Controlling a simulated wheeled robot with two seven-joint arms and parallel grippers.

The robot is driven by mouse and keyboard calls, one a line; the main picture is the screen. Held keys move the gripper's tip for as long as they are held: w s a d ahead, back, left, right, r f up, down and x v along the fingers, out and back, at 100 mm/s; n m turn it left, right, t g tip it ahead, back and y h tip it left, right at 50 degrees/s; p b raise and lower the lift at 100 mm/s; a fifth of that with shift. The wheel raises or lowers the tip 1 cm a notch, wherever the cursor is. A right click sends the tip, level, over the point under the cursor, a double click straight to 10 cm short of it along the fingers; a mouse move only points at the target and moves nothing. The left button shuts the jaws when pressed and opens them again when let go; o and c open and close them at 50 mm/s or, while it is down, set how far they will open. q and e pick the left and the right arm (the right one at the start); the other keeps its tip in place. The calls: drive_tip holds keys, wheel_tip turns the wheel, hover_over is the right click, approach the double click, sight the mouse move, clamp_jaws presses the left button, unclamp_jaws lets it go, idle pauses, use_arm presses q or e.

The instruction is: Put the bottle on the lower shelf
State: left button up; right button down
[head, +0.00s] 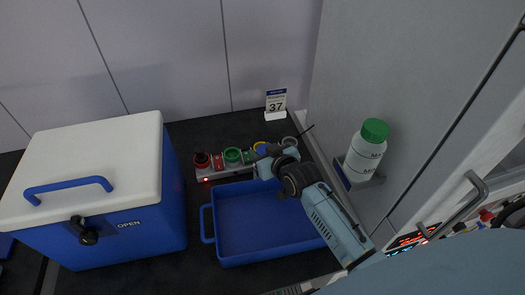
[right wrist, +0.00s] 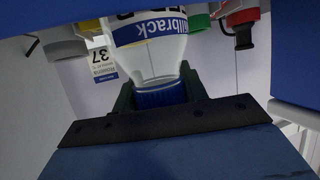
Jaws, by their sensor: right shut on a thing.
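My right gripper (head: 268,151) hangs over the far edge of the blue tray, by the row of coloured caps. In the right wrist view its dark fingers are shut around the blue cap of a white bottle (right wrist: 150,55) with a printed label. In the head view I cannot make out this bottle; the gripper and arm seem to hide it. A second white bottle (head: 361,160) with a green cap stands upright in a small grey holder at the right, apart from the gripper. I cannot identify the lower shelf. My left gripper is not in view.
A blue cooler box (head: 125,235) with a white lid stands at the left. An empty-looking blue tray (head: 245,222) lies in the middle. Behind it are a rack with coloured caps (head: 232,155) and a sign reading 37 (head: 276,103). A door handle (head: 462,208) juts out at the right.

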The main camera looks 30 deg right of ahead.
drive_tip(key=c, duration=0.8)
unclamp_jaws()
drive_tip(key=shift+o, duration=0.2)
drive_tip(key=shift+r, duration=0.1)
